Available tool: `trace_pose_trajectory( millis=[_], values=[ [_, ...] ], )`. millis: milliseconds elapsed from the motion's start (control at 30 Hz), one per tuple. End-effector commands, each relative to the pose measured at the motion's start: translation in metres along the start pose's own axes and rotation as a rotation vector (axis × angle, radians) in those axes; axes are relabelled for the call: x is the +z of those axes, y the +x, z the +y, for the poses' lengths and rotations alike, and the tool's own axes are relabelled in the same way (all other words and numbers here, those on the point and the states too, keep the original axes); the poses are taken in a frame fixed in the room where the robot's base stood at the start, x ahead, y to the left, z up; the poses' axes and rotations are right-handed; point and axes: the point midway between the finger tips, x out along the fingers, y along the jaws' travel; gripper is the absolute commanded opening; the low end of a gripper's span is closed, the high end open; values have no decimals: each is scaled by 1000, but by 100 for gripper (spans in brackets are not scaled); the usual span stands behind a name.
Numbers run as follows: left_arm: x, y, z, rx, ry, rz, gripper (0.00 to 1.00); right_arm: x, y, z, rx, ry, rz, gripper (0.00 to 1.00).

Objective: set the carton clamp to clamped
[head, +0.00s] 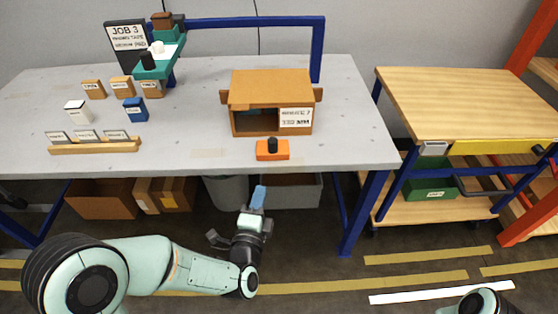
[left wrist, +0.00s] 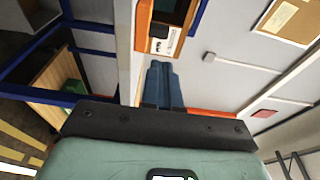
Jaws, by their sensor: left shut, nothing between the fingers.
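An orange block with a black knob (head: 272,150), which looks like the carton clamp, sits near the table's front edge. It is just in front of the brown carton (head: 270,88); I cannot tell its setting. My left gripper (head: 258,197) is shut and empty, below and in front of the table edge, apart from the block. In the left wrist view its blue fingers (left wrist: 164,85) lie together, pointing toward an orange and brown form with a white label. The block is not clearly distinguishable there. My right gripper is out of view; only part of that arm shows at the lower right.
The grey table (head: 355,135) carries small boxes and a card rack (head: 95,147) at the left, and a teal device (head: 158,65) at the back. Bins and cartons stand underneath. A wooden cart (head: 455,100) stands at the right. The tabletop right of the carton is clear.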

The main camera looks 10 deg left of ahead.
Motion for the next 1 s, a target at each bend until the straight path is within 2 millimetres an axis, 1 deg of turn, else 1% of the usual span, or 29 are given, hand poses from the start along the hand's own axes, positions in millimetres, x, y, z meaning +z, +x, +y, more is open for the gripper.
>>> trace_pose_trajectory(
  millis=[333, 467, 567, 900, 1000],
  values=[
    [0, 1, -2, -5, 7, -1, 0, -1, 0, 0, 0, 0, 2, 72],
    [0, 8, -2, -6, 6, -2, 0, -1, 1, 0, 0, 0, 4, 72],
    [1, 23, -1, -5, 7, -3, 0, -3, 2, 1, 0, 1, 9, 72],
    [0, 95, 0, -4, 5, -2, 0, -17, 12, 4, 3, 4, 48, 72],
    [1, 113, 0, -5, 5, -3, 0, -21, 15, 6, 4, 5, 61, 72]
  ],
)
